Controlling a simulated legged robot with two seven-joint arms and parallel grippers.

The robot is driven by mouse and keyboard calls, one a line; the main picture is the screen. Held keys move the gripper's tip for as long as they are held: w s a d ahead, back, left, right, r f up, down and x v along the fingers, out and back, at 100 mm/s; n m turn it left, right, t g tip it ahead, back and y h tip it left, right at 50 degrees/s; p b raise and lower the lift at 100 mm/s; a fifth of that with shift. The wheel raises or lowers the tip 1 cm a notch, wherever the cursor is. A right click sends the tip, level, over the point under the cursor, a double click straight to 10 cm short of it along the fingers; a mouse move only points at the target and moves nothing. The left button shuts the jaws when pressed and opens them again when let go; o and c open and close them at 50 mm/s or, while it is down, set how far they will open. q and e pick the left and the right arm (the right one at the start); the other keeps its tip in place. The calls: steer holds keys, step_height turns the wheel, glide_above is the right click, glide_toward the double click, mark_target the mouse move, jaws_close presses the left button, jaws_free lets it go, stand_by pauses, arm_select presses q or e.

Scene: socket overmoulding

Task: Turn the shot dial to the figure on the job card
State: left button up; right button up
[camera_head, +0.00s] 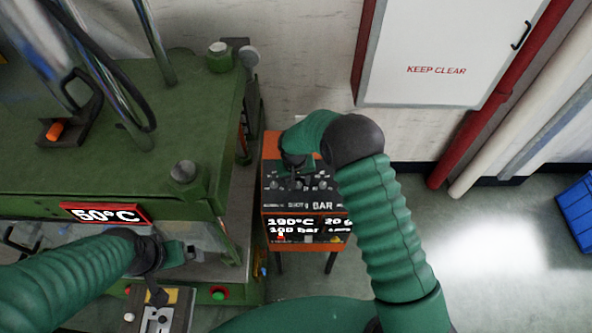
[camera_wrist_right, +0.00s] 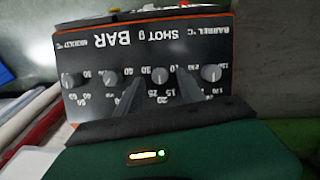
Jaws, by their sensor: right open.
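The control box (camera_head: 268,203) is orange with a black dial panel, and stands right of the green press. In the right wrist view the panel is upside down, and the shot dial (camera_wrist_right: 160,74) is a grey knob near the SHOT g label. My right gripper (camera_wrist_right: 160,82) is open, with one finger on each side of that knob; contact and the dial's setting are unclear. In the head view my right gripper (camera_head: 297,166) hides part of the panel. A black face (camera_head: 305,227) below reads 190°C, 20 g and 100 bar. My left gripper (camera_head: 188,253) is by the press; its jaws are unclear.
Other grey knobs (camera_wrist_right: 211,73) flank the shot dial closely. The green press (camera_head: 110,170) with a 50°C display (camera_head: 105,212) fills the left. A white KEEP CLEAR cabinet (camera_head: 440,60) and a red pipe (camera_head: 480,110) stand behind.

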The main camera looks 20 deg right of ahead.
step_height(320, 180, up, 15)
steer(key=s+a+b, duration=0.1)
steer(key=b, duration=0.2)
steer(key=shift+s+a+f, duration=0.2)
steer(key=shift+s+a, duration=0.1)
steer(key=shift+s, duration=0.1)
